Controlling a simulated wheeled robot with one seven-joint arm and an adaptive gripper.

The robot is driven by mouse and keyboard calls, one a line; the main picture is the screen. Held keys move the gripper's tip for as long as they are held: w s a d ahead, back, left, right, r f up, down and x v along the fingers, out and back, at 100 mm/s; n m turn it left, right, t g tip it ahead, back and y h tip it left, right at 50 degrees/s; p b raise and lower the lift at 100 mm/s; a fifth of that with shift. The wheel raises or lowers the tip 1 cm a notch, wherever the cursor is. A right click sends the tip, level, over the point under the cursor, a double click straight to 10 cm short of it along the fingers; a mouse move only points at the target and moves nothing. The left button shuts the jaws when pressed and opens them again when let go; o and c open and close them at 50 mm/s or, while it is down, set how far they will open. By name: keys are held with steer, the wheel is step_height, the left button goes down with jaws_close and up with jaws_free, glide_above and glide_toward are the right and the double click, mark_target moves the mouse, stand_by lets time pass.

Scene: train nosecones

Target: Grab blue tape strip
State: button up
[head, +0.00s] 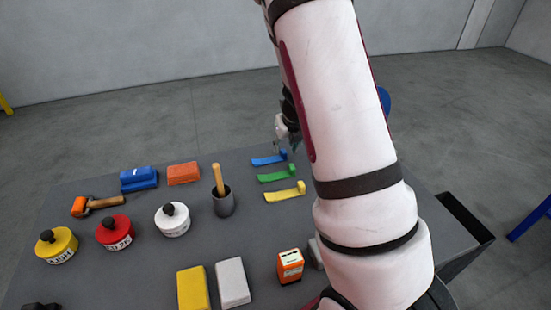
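The blue tape strip (268,160) lies on the grey table near its far edge, with a raised end at its right. It is the farthest of a row of strips, with a green strip (277,174) and a yellow strip (285,192) nearer. My gripper (296,144) is partly in view just beyond and right of the blue strip's raised end, mostly hidden behind my white arm. Its fingers are too small and covered to show whether they are open or shut. The blue strip appears to rest on the table.
The table (150,270) holds a grey cup with a wooden handle (222,198), blue block (139,178), orange block (184,173), roller (97,205), yellow (57,245), red (115,232) and white (172,219) pots, and an orange box (290,266). A dark bin (466,222) is at the right edge.

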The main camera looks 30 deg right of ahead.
mark_target(270, 157)
steer(key=shift+x, duration=1.45)
steer(key=shift+c, duration=0.6)
jaws_close()
steer(key=shift+r, duration=0.2)
